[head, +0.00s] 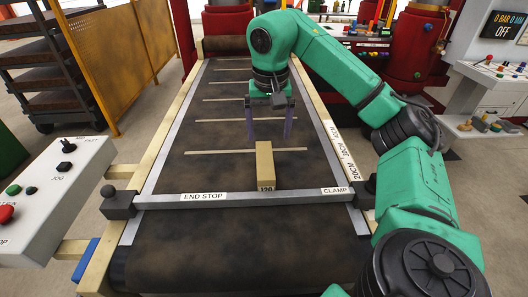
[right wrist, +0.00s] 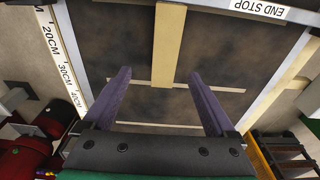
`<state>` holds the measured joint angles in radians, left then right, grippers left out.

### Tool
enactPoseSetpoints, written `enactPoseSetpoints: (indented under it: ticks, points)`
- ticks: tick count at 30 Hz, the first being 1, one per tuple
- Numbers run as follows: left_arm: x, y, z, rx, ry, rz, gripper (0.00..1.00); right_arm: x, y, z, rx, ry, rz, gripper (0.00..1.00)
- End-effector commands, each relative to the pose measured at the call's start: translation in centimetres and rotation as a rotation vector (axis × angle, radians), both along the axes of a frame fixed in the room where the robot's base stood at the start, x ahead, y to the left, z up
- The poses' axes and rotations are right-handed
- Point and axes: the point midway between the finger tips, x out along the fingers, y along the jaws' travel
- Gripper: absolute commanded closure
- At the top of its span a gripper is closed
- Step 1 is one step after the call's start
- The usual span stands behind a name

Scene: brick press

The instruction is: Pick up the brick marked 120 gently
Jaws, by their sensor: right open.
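The tan brick marked 120 (head: 265,165) lies on the dark conveyor belt, its marked end against the end stop bar (head: 215,200). It also shows in the right wrist view (right wrist: 168,45), running lengthwise from the top edge to between the fingertips. My right gripper (head: 268,138) points down at the brick's far end. Its two purple fingers are open, one to each side in the right wrist view (right wrist: 160,76), with gaps between them and the brick. Nothing is held. I cannot tell exactly how high the fingertips are. My left gripper is not in view.
The belt (head: 225,165) is otherwise bare, with pale cross lines. Metal rails edge it, with distance labels on the right one. A control panel (head: 55,185) with buttons stands at left. A rack (head: 40,70) and yellow panel (head: 115,55) stand behind it; red machinery is at back right.

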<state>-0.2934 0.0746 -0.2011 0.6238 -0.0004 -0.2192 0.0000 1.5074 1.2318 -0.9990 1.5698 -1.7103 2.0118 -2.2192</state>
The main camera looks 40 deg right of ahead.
Motion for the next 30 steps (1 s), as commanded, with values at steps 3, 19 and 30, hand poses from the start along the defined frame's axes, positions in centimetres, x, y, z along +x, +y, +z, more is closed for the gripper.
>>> enactPoseSetpoints:
  ticks: [3, 19, 30]
  points:
    - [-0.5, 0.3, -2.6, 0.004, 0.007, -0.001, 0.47, 0.1, -0.2, -3.5, -0.001, 0.007, 0.0, 0.09]
    - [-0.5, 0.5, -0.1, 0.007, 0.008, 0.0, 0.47, 1.9, -0.5, -12.5, 0.002, 0.006, 0.0, 0.09]
    - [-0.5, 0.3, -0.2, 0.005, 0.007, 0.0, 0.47, 2.0, -0.5, -14.1, 0.003, 0.001, 0.0, 0.32]
